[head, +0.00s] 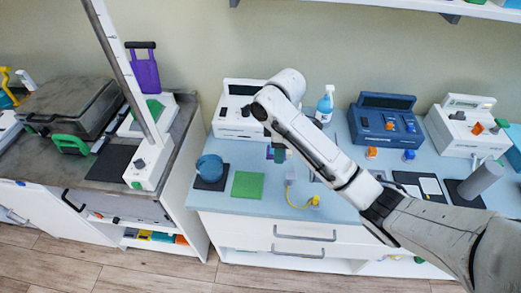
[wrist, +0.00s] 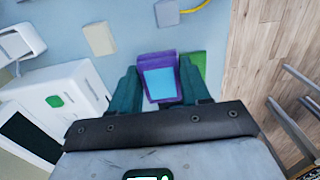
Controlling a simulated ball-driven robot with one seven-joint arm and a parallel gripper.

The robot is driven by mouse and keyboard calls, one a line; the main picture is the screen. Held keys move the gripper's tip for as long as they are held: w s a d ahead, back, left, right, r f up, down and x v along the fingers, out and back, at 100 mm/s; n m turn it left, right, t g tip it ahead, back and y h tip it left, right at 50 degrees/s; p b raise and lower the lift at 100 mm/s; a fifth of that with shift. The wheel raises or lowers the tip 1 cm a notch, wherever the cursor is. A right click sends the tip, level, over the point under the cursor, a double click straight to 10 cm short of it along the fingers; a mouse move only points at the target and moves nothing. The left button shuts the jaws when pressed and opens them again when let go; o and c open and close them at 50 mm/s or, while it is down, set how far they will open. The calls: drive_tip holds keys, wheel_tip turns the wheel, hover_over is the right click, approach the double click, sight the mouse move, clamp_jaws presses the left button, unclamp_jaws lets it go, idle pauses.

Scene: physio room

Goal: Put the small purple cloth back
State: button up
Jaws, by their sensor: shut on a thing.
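My gripper (head: 275,155) hangs over the light blue worktop in the head view, in front of a white device. In the wrist view its two teal fingers (wrist: 159,70) are closed on both sides of a small purple piece with a bright blue middle, which I take for the purple cloth (wrist: 142,62). In the head view only a bit of the purple cloth (head: 269,153) shows beside the fingers. It appears held above the worktop; the exact height is hard to tell. A green square mat (head: 247,185) lies to the front left, and shows partly behind one finger in the wrist view (wrist: 199,62).
A blue round item (head: 209,168) sits on a dark mat left of the green one. The white device (head: 238,111) stands behind. A yellow cable (head: 297,206) lies to the right. A spray bottle (head: 325,105) and a dark blue device (head: 383,122) stand farther right.

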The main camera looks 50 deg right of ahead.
sight(261, 156)
drive_tip(key=shift+w+d+f, duration=0.1)
drive_tip(key=shift+w+f, duration=0.25)
drive_tip(key=shift+w, duration=0.3)
drive_tip(key=shift+w+f, duration=0.15)
drive_tip(key=shift+f, duration=0.1)
drive_tip(key=w+d+f+b, duration=0.1)
drive_tip(key=w+f+b, duration=0.1)
drive_tip(key=b, duration=0.1)
drive_tip(key=w+d+f+b, duration=0.1)
drive_tip(key=w+f+b, duration=0.1)
drive_tip(key=w, duration=0.1)
drive_tip(key=w+d+f+b, duration=0.1)
drive_tip(key=w+f+b, duration=0.1)
drive_tip(key=w+b, duration=0.1)
drive_tip(key=shift+f+b, duration=0.25)
drive_tip(key=shift+b, duration=0.05)
drive_tip(key=shift+w+d+f, duration=0.15)
drive_tip(key=shift+w+f, duration=0.35)
drive_tip(key=shift+f, duration=0.15)
drive_tip(key=shift+f+p, duration=0.35)
drive_tip(key=shift+f, duration=1.15)
drive_tip(key=shift+f, duration=0.1)
